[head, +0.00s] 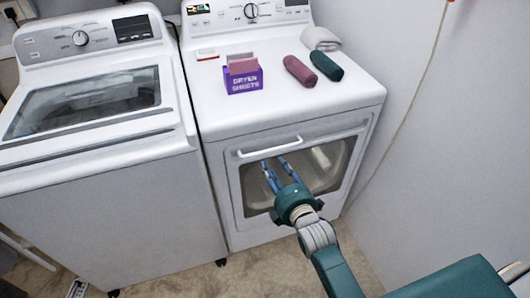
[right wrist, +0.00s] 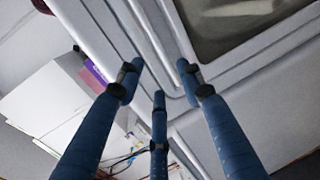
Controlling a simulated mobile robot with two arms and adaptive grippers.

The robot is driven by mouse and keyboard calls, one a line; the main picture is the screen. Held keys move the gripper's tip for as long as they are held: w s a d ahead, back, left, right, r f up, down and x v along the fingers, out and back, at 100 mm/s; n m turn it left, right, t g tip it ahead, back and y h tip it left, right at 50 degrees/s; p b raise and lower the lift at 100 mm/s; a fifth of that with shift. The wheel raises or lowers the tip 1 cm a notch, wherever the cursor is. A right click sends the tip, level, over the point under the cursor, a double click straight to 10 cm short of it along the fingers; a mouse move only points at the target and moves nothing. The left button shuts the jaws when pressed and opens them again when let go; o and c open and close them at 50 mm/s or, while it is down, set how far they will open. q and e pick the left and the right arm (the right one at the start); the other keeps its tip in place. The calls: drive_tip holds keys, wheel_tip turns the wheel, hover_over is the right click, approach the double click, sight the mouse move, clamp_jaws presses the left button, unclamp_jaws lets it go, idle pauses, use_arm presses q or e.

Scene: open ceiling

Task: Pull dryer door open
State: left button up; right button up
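The white dryer (head: 290,100) is the right-hand machine in the head view. Its front door (head: 232,190) is shut and has a dark window. A white bar handle (head: 270,148) runs along the door's top edge. My right gripper (head: 274,163) is in front of the door, fingertips just below the handle in the picture. In the right wrist view, its blue fingers (right wrist: 160,72) are spread with nothing between them. A pale bar, likely the handle (right wrist: 152,35), runs beyond the fingertips; contact cannot be told. My left gripper is not in view.
A white washer (head: 95,130) stands close at the left. On the dryer top are a purple dryer-sheets box (head: 243,80), two rolled cloths (head: 299,71) (head: 326,66) and a grey folded cloth (head: 321,38). A wall (head: 450,130) with a hanging cord bounds the right. Floor shows in front.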

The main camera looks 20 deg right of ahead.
sight(264, 152)
drive_tip(key=x, duration=0.9)
clamp_jaws()
